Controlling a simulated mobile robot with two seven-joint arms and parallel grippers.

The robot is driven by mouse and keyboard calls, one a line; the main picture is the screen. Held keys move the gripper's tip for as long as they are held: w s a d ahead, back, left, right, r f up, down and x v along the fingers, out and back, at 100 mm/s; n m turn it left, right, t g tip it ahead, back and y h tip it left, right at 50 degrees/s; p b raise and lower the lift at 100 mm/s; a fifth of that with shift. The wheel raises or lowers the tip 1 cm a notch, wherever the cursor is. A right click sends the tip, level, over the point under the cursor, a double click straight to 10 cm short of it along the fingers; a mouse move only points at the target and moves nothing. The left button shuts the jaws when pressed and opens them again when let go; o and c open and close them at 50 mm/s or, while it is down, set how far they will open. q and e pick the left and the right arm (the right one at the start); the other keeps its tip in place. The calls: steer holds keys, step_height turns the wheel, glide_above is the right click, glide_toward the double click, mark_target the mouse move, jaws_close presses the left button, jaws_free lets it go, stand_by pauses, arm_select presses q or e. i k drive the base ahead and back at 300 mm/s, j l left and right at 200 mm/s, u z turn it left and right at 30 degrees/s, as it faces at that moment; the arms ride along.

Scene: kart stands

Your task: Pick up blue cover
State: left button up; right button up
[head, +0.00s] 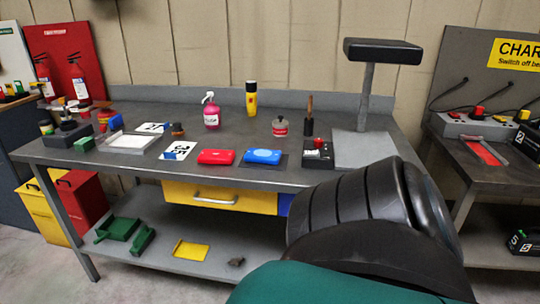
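The blue cover (263,156) lies flat on the grey workbench (225,178), near its front edge and right of the middle. It is a small rounded piece with a lighter oval mark on top, and it rests on a dark mat. A similar red cover (216,157) lies just to its left, apart from it. Neither of my grippers shows in the head view.
A black box with a red button (318,152) stands right of the blue cover. Behind are a pink bottle (211,113), a yellow bottle (251,100) and a small pot (280,127). A black-topped post (367,90) rises at the right. The lower right is blocked.

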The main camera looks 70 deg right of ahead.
mark_target(269, 156)
steer(key=z, duration=2.05)
